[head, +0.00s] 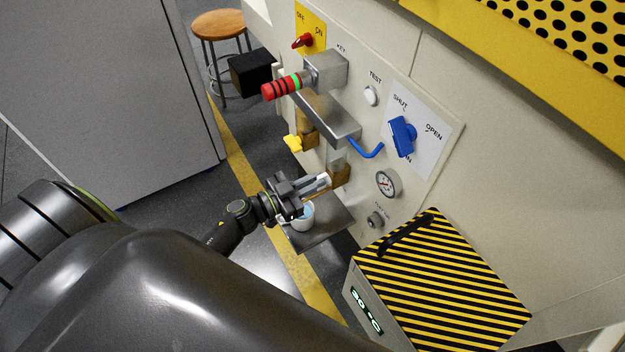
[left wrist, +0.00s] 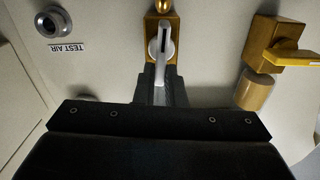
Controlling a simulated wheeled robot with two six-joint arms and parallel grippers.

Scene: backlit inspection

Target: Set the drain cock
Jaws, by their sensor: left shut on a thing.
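A brass cock (head: 341,175) with a pale grey lever (head: 319,182) sticks out of the panel. In the left wrist view the brass body (left wrist: 160,24) is at top centre, and the lever (left wrist: 161,62) points from it towards my gripper. My left gripper (head: 311,186) is shut on this lever; its dark fingers (left wrist: 160,84) lie on either side of it in the wrist view. A blue handle (head: 403,137) sits on a white plate marked SHUT and OPEN; the word below it is partly hidden. My right gripper is not in view.
A small cup (head: 302,217) stands on a grey shelf (head: 325,236) below the gripper. A yellow-handled cock (head: 294,143), a blue bent lever (head: 367,151) and a red-striped grip (head: 283,87) jut out nearby. A striped hot box (head: 440,285) stands at lower right.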

